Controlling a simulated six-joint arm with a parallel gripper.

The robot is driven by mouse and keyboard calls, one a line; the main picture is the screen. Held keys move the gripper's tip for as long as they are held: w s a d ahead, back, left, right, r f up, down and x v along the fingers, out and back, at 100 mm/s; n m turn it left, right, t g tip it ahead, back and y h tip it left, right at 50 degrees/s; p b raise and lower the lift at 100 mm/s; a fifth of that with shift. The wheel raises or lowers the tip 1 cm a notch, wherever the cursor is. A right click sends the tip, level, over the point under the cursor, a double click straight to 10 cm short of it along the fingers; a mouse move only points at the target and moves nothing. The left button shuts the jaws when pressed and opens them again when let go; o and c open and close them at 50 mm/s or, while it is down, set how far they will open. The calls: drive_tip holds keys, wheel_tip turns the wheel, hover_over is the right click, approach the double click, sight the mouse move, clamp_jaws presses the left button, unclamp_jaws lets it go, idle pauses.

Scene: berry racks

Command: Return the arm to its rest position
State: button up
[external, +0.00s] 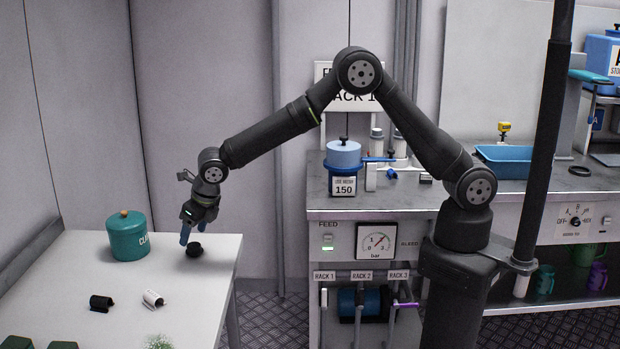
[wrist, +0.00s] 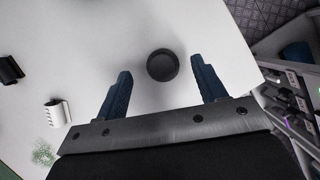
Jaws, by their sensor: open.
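My gripper (external: 190,236) is at the end of my outstretched arm, low over the white table (external: 180,290) on the left. Its blue fingers also show in the wrist view (wrist: 160,88), spread apart with nothing held. A small round black cap-like object (external: 194,250) sits on the table just by the fingertips. In the wrist view the black object (wrist: 162,65) lies between and slightly beyond the fingers, with clear gaps on both sides. Whether the fingers overlap it in height cannot be told.
A teal lidded canister (external: 128,236) stands left of my gripper. A black clip-like piece (external: 101,303) and a white one (external: 153,299) lie nearer the front. A workbench (external: 375,201) with a blue-lidded jar (external: 343,155) and gauge stands right. A dark pole (external: 543,130) rises beside my arm.

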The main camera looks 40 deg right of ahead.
drive_tip(key=w+d+r, duration=0.3)
drive_tip(key=d+r, duration=0.6)
drive_tip(key=d, duration=0.2)
wheel_tip(320, 180, up, 10)
drive_tip(key=w+d+m+h, duration=0.1)
drive_tip(key=w+d+m, duration=0.1)
drive_tip(key=d, duration=0.8)
drive_tip(key=w+d+r+m, duration=0.1)
drive_tip(key=w+d+m, duration=0.1)
drive_tip(key=d, duration=0.9)
drive_tip(key=shift+w+d+h, duration=0.3)
drive_tip(key=shift+w+h, duration=0.1)
drive_tip(key=shift+w, duration=0.25)
